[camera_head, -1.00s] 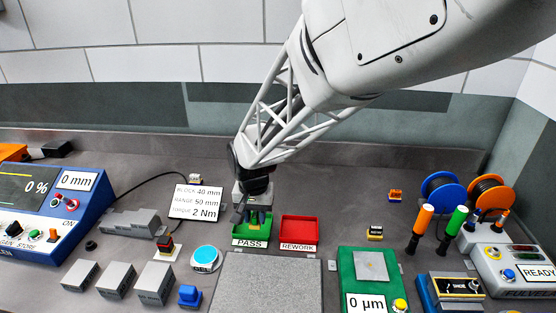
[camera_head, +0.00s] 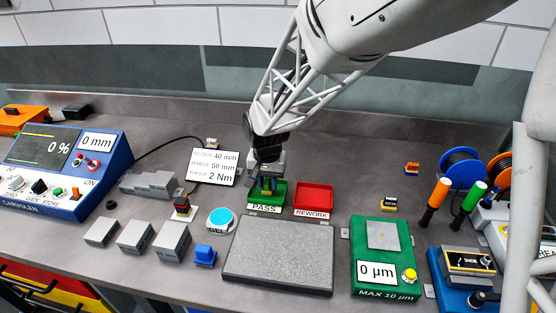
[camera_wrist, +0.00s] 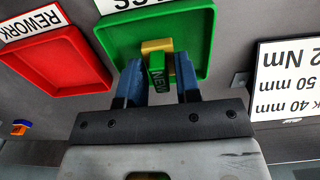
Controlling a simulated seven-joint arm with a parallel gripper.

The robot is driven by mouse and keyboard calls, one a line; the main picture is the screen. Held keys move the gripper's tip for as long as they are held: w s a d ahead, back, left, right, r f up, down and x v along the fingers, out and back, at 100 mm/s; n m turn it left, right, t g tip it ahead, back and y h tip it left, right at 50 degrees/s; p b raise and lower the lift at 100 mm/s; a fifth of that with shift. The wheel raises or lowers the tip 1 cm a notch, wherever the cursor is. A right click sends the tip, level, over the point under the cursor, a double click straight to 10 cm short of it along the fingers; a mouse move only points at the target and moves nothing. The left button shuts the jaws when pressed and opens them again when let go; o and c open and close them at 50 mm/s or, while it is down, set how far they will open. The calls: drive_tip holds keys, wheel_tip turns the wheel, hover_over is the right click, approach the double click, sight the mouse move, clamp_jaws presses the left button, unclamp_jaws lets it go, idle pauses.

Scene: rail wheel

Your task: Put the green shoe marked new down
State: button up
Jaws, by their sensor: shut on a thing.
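The green shoe (camera_wrist: 159,78) marked NEW is between the blue fingers of my gripper (camera_wrist: 158,68) in the wrist view, and the fingers are shut on it. A yellow piece (camera_wrist: 157,46) shows right against the shoe; I cannot tell whether it is part of it. The shoe is over or inside the green PASS tray (camera_wrist: 200,40); whether it touches the floor is unclear. In the head view my gripper (camera_head: 267,189) points down into the PASS tray (camera_head: 281,196), and its fingers largely hide the shoe.
The red REWORK tray (camera_head: 315,195) stands just right of the PASS tray. A grey plate (camera_head: 280,258) lies in front. A sign card (camera_head: 214,167) stands left, and a green gauge (camera_head: 385,285) with a yellow button stands right. Grey blocks (camera_head: 135,237) are at the left front.

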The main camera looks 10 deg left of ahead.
sight(268, 180)
drive_tip(key=shift+f, duration=0.5)
drive_tip(key=shift+f, duration=0.15)
drive_tip(key=o, duration=1)
wheel_tip(268, 180, up, 12)
drive_tip(key=shift+r, duration=0.2)
idle(0.4)
drive_tip(key=shift+d, duration=0.1)
